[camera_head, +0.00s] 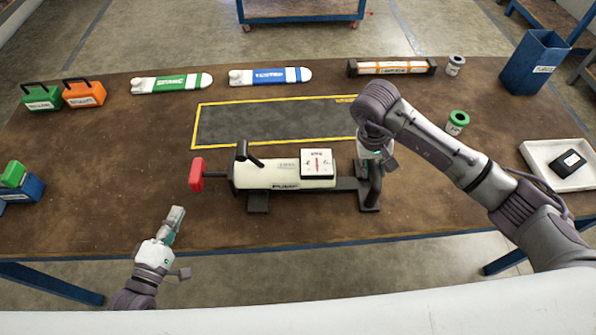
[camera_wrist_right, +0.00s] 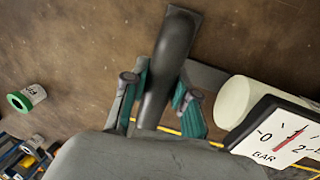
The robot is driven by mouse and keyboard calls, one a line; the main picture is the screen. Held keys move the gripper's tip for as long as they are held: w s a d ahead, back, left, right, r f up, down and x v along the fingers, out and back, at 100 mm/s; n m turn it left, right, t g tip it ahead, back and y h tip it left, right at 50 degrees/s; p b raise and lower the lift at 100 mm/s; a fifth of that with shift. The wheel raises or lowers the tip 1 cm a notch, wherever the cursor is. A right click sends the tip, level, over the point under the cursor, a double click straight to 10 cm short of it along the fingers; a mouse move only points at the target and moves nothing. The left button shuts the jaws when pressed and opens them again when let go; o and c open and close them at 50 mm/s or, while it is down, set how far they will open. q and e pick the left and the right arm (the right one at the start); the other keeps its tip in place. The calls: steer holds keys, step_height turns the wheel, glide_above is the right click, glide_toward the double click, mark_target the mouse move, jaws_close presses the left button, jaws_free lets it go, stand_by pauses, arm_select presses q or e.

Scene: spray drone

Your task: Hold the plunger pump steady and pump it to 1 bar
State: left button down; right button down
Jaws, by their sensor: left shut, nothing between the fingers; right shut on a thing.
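The plunger pump (camera_head: 262,174) lies on the table, with a cream barrel, a red plunger handle (camera_head: 196,174) at its left end and a square gauge (camera_head: 316,163) on top. The gauge (camera_wrist_right: 275,138) also shows in the right wrist view, marked BAR, with a red needle between 0 and 2; its exact reading is unclear. My right gripper (camera_head: 372,158) is shut on the dark upright grip (camera_wrist_right: 160,75) at the pump's right end. My left gripper (camera_head: 176,213) is shut and empty, low and left of the pump, apart from the red handle.
A yellow-outlined dark mat (camera_head: 270,122) lies behind the pump. A green-topped can (camera_head: 457,122), white tray (camera_head: 535,153) and blue bin (camera_head: 535,62) are on the right. The table before the red handle is clear.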

steer(key=c, duration=0.8)
jaws_free()
